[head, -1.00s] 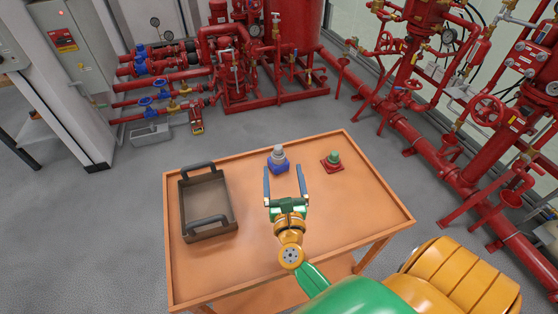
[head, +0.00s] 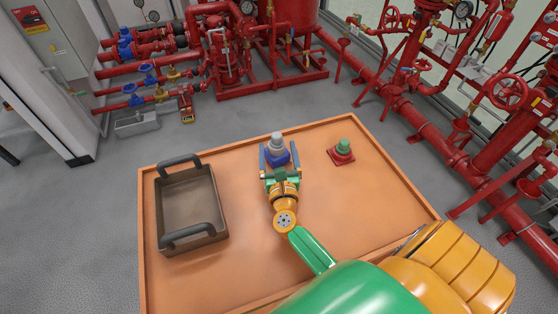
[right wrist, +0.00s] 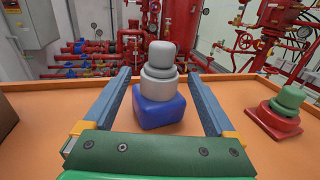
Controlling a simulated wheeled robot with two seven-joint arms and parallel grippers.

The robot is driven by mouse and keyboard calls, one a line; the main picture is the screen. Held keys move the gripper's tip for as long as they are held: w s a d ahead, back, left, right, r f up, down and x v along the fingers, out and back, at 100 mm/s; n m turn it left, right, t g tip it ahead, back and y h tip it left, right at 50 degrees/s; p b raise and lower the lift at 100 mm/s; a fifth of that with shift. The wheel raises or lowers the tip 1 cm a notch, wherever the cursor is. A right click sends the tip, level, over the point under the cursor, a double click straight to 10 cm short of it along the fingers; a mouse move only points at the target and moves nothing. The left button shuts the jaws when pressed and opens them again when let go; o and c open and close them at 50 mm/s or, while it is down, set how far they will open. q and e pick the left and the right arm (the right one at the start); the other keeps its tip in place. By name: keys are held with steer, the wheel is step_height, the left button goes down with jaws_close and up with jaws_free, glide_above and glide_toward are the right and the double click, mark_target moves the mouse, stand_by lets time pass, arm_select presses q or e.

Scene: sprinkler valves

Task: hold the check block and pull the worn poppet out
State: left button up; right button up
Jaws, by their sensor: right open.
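The check block is a blue block (head: 277,158) on the orange table, with a stepped grey poppet (head: 277,140) standing upright in its top. In the right wrist view the blue block (right wrist: 158,108) and the grey poppet (right wrist: 160,62) stand between my two fingers. My right gripper (head: 278,152) is open, with one finger on each side of the block; a gap shows on both sides in the right wrist view (right wrist: 160,95). My left gripper is not in view.
A red base with a green poppet-like part (head: 342,150) stands to the right of the block. A brown tray with two dark handles (head: 218,210) lies on the left of the table (head: 240,270). The table's front middle is clear. Red pipes and valves stand beyond.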

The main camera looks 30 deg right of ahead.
steer(key=shift+x, duration=1.05)
steer(key=shift+s, duration=0.1)
jaws_close()
jaws_free()
